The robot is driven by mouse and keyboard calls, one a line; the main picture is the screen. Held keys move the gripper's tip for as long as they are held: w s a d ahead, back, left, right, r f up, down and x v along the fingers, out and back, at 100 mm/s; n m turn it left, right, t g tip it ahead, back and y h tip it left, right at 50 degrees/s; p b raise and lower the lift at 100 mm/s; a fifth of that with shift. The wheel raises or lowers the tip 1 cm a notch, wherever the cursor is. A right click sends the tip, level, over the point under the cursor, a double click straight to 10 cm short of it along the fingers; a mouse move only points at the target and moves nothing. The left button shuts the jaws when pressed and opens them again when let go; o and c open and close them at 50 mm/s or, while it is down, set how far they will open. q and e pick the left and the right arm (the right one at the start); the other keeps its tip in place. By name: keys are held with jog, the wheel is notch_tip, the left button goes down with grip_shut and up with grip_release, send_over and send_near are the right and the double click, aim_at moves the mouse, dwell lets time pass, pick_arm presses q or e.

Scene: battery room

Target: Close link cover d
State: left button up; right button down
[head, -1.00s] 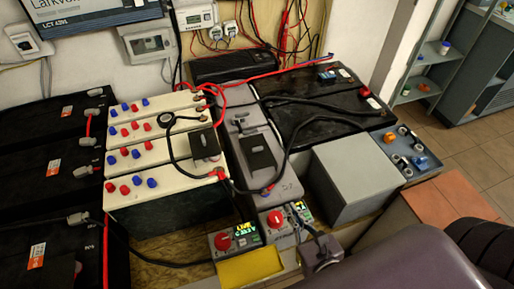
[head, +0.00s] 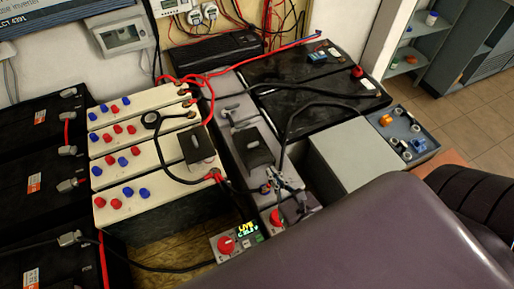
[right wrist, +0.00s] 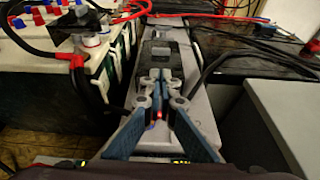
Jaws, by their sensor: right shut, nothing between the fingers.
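A black cover (head: 258,147) sits on the long grey battery unit (head: 231,110) in the middle. It shows as a dark piece beyond my fingertips in the right wrist view (right wrist: 158,53). I cannot read a letter on either cover. My right gripper (head: 281,180) is over the near end of the grey unit, just short of its cover. Its blue-grey fingers (right wrist: 160,78) are together and empty; contact with the cover is not clear. My left gripper is not in view.
Black cables and red leads (head: 209,77) cross around the units. A red-knobbed box with a lit display (head: 237,241) stands at the front. A plain grey box (head: 350,155) is to the right. White batteries (head: 130,205) crowd the left.

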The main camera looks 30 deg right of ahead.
aim_at(253, 145)
jog(key=x, duration=0.3)
jog(key=p+x, duration=0.1)
jog(key=x, duration=0.3)
jog(key=r+p+x, duration=0.1)
jog(key=x, duration=0.3)
jog(key=shift+w, duration=0.2)
jog(key=w, duration=0.5)
jog(key=w+p, duration=0.1)
jog(key=w, duration=0.5)
jog(key=w+d+p, duration=0.1)
jog(key=w, duration=0.4)
jog(key=shift+w, duration=0.35)
